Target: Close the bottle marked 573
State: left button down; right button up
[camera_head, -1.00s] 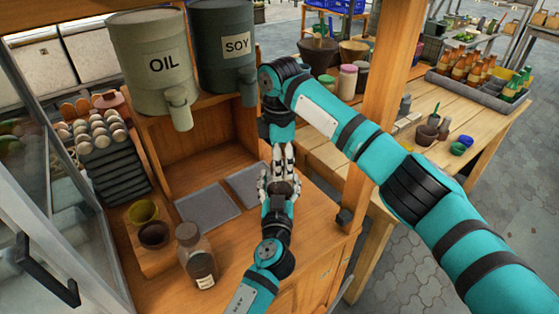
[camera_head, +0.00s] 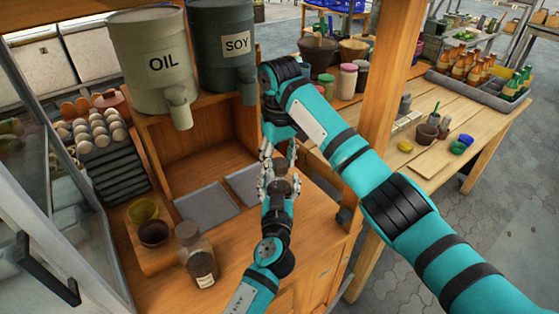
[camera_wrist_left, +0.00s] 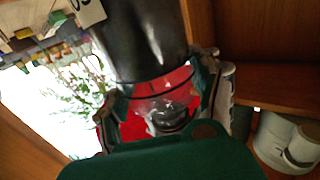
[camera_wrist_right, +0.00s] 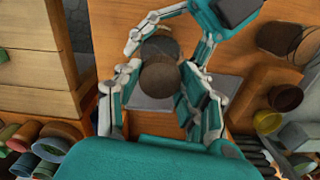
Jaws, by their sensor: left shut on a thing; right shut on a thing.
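My left gripper (camera_head: 279,190) is shut around a bottle, which shows as a clear, reddish body in the left wrist view (camera_wrist_left: 160,98). My right gripper (camera_head: 279,158) comes from above and is shut around a round brown lid (camera_wrist_right: 159,78). The two grippers are close together, the lid at the top of the held bottle. Whether it sits fully on the mouth is hidden. No number can be read on the held bottle. Another bottle (camera_head: 201,264), with a brown cap and an unreadable label, stands upright on the counter to the left.
OIL (camera_head: 150,60) and SOY (camera_head: 222,50) dispensers stand on the shelf behind. Two small bowls (camera_head: 152,233) sit on a wooden block at left, below an egg rack (camera_head: 110,160). A wooden post (camera_head: 385,80) rises at right. The counter (camera_head: 225,240) between the bottles is clear.

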jog(key=shift+m, duration=1.2)
jog(key=o, duration=1.4)
jog(key=shift+r, duration=0.1)
notch_tip(320, 180, up, 12)
jog(key=shift+f, duration=0.1)
pick_arm(q)
jog(key=shift+c, duration=0.6)
grip_release()
